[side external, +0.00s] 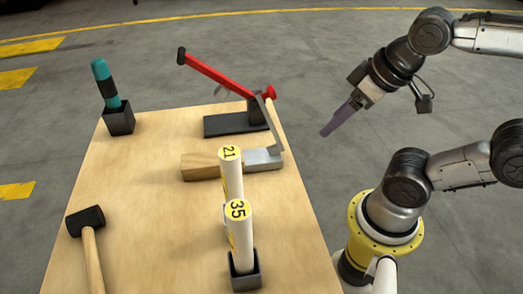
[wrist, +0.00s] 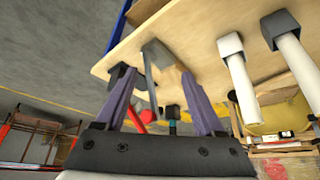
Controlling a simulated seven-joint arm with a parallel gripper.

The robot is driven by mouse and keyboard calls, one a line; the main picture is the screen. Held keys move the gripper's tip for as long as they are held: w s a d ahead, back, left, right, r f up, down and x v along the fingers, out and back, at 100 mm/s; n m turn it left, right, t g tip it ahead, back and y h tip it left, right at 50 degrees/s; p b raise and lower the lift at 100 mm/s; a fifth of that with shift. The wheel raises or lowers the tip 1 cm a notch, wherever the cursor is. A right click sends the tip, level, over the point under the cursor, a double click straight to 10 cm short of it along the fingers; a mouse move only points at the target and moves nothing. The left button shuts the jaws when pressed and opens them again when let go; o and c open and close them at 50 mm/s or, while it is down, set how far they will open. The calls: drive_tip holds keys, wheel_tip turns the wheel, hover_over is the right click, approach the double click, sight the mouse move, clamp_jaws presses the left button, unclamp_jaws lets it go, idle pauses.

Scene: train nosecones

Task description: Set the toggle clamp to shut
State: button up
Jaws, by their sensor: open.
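The toggle clamp has a black base plate (side external: 232,124) at the far right of the table. Its red handle (side external: 215,76) slants up to the left and ends in a black grip. A grey metal bar (side external: 270,124) runs from its pivot toward a grey block (side external: 263,159). My gripper (side external: 327,132) is in the air right of the table, apart from the clamp. In the wrist view its purple fingers (wrist: 155,76) are spread and empty. Between them show the grey bar (wrist: 151,72) and part of the red handle (wrist: 136,121); the base is mostly hidden.
A wooden block (side external: 200,167) lies against the grey block. Two white cylinders, marked 21 (side external: 231,172) and 35 (side external: 239,230), stand near the right edge. A teal-handled tool (side external: 105,83) stands in a black holder at back left. A mallet (side external: 88,235) lies front left. Mid-left table is clear.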

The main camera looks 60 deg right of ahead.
drive_tip(key=w+d+r+n+g+y, duration=0.1)
drive_tip(key=w+r+n+y, duration=0.1)
drive_tip(key=w+r+n, duration=0.4)
drive_tip(key=w+d+r+n+g+y, duration=0.1)
drive_tip(key=w+r+n, duration=0.3)
drive_tip(key=r, duration=0.4)
drive_tip(key=w+d+m, duration=0.1)
drive_tip(key=w+d, duration=0.1)
drive_tip(key=d, duration=0.2)
drive_tip(key=x, duration=0.9)
drive_tip(key=s+x, duration=0.1)
drive_tip(key=x, duration=0.4)
drive_tip(key=shift+w+a+f, duration=0.1)
drive_tip(key=shift+a+f, duration=0.1)
drive_tip(key=shift+f, duration=0.15)
clamp_jaws()
